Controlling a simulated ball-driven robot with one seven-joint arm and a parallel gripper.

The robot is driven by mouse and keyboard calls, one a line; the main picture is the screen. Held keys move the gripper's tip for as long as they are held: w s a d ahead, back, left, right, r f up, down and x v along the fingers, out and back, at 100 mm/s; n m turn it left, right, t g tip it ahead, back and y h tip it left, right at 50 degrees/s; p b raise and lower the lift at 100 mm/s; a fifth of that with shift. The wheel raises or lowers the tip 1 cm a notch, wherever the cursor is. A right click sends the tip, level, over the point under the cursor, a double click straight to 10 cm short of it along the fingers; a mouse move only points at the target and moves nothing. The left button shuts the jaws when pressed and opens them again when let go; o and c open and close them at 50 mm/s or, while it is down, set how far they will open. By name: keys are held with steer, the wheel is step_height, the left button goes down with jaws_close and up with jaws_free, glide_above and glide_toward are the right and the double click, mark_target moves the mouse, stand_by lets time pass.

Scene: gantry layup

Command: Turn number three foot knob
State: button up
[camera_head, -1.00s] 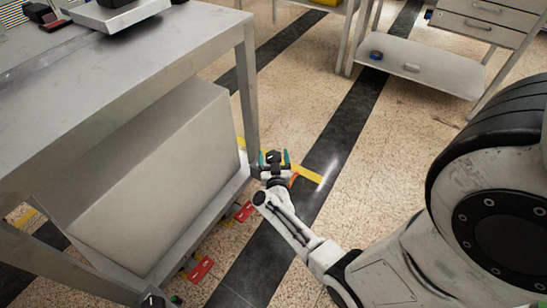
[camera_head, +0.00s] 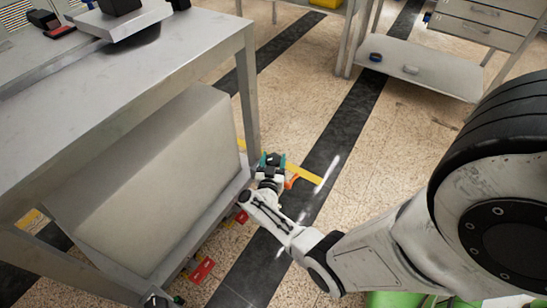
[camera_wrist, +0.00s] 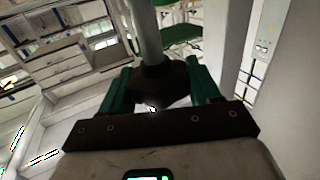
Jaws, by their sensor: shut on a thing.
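In the head view, my gripper (camera_head: 270,162) is low at the bottom of the metal bench's near right corner leg (camera_head: 250,100), its teal fingers near the floor. In the wrist view, the green fingers of my gripper (camera_wrist: 160,92) are on either side of a dark, flared foot knob (camera_wrist: 158,78), shut on it. A grey round post (camera_wrist: 146,32) runs up from the knob. In the head view the knob is mostly hidden by my gripper, and no number can be read on it.
A large grey box (camera_head: 150,185) fills the bench's lower shelf. Red pedal-like parts (camera_head: 202,269) sit low along its edge. Yellow floor tape (camera_head: 305,174) lies beside my gripper. Open floor (camera_head: 390,150) extends right toward a shelf (camera_head: 425,72) with small items.

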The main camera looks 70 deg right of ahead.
steer(key=shift+m+g, duration=0.9)
steer(key=shift+g, duration=0.5)
steer(key=o, duration=1)
steer(key=shift+c, duration=0.2)
steer(key=a+p, duration=0.3)
steer(key=a, duration=0.8)
steer(key=shift+s, duration=0.15)
